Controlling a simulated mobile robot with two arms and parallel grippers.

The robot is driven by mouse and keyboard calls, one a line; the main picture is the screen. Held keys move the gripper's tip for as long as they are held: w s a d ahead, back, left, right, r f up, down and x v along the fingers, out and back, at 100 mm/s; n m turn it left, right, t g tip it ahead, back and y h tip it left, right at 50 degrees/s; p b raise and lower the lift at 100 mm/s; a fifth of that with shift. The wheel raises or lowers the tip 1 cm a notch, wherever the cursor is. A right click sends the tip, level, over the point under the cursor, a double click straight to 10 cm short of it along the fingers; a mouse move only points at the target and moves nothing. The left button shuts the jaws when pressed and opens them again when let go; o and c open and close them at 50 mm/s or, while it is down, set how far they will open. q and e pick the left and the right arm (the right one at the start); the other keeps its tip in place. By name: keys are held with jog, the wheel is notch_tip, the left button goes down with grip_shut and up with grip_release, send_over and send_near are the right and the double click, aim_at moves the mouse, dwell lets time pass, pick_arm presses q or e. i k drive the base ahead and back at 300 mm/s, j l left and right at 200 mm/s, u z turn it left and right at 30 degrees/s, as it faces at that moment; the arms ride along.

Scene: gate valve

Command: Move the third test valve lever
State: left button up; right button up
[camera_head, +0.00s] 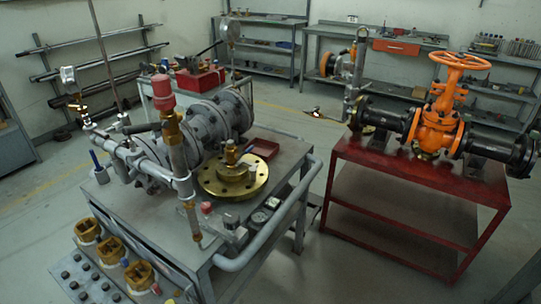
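Test gear with pipes and small valves stands on a grey workbench (290,160) at centre left. I cannot tell which piece is the third test valve lever. Neither of my grippers can be made out in the head view.
An orange gate valve (437,128) with a handwheel (461,61) stands on a red table (420,180) at the right. A brass flange (233,176) lies on the grey bench. Shelves (400,45) line the back wall. Clear floor (300,255) lies between bench and table.

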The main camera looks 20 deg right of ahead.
aim_at(239, 157)
jog(key=i+l+z, duration=0.1)
jog(key=i+l, duration=0.45)
jog(key=i, duration=0.3)
jog(key=l+u, duration=0.15)
jog(key=u, duration=0.25)
jog(key=i+l+u, duration=0.1)
jog(key=u, duration=0.3)
jog(key=l+u, duration=0.25)
jog(key=u, duration=0.15)
jog(key=l+u, duration=0.2)
jog(key=u, duration=0.2)
jog(key=k+l+u, duration=0.1)
jog(key=u, duration=0.35)
